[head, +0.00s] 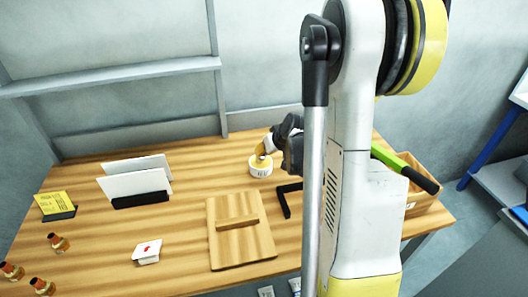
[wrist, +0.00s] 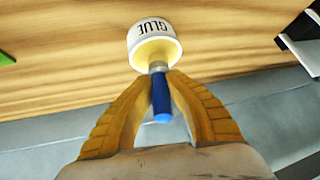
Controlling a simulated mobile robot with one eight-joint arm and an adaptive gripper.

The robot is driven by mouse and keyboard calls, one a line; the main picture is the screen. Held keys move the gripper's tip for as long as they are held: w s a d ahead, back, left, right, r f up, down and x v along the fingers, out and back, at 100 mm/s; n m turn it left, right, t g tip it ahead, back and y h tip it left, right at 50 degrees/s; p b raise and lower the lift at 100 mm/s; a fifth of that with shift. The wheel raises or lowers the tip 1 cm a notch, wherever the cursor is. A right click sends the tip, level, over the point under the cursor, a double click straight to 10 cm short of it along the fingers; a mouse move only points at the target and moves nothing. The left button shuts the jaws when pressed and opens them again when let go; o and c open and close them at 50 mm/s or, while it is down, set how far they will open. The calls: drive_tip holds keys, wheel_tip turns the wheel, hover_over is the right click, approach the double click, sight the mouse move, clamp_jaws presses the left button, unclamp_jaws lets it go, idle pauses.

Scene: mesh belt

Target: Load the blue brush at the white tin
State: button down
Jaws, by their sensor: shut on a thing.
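The white tin (head: 261,168) stands upright on the wooden table in the head view, near the middle. In the wrist view the tin (wrist: 153,38) shows its GLUE label and a pale yellow top. The blue brush (wrist: 161,101) is held by its handle between the two yellow fingers of my gripper (wrist: 159,84). Its metal collar points at the tin's top, and its bristle end cannot be made out there. In the head view my gripper (head: 267,147) is just above the tin, and the brush is hidden.
A wooden board with a raised bar (head: 238,250) lies in front of the tin. A black angle piece (head: 286,202) lies beside it. White panels in a black stand (head: 140,199) are to the left. A wooden box (head: 420,200) is at the right, partly behind my arm.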

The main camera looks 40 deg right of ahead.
drive_tip(key=shift+r+p, duration=2.5)
drive_tip(key=shift+r, duration=1)
